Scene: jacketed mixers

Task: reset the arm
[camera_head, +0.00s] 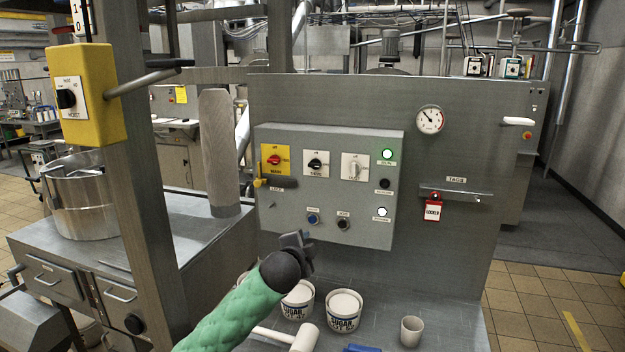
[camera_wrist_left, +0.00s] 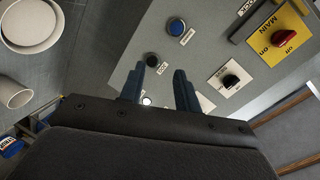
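My left gripper (camera_head: 297,246) comes in from the bottom on a green-sleeved arm. It is in front of the lower part of the grey control panel (camera_head: 385,240). In the left wrist view its two dark fingers (camera_wrist_left: 161,90) stand apart with nothing between them. The panel carries a red main switch (camera_head: 273,160) on a yellow plate, two more rotary switches, a blue button (camera_head: 313,219) and a black button (camera_head: 343,224). A green lamp (camera_head: 387,154) and a white lamp (camera_head: 382,212) look lit. I cannot tell the gap between fingers and panel. My right gripper is not in view.
A red locker tag (camera_head: 433,208) hangs at right under a gauge (camera_head: 430,120). A grey post (camera_head: 135,190) with a yellow hoist box (camera_head: 85,95) stands at left.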

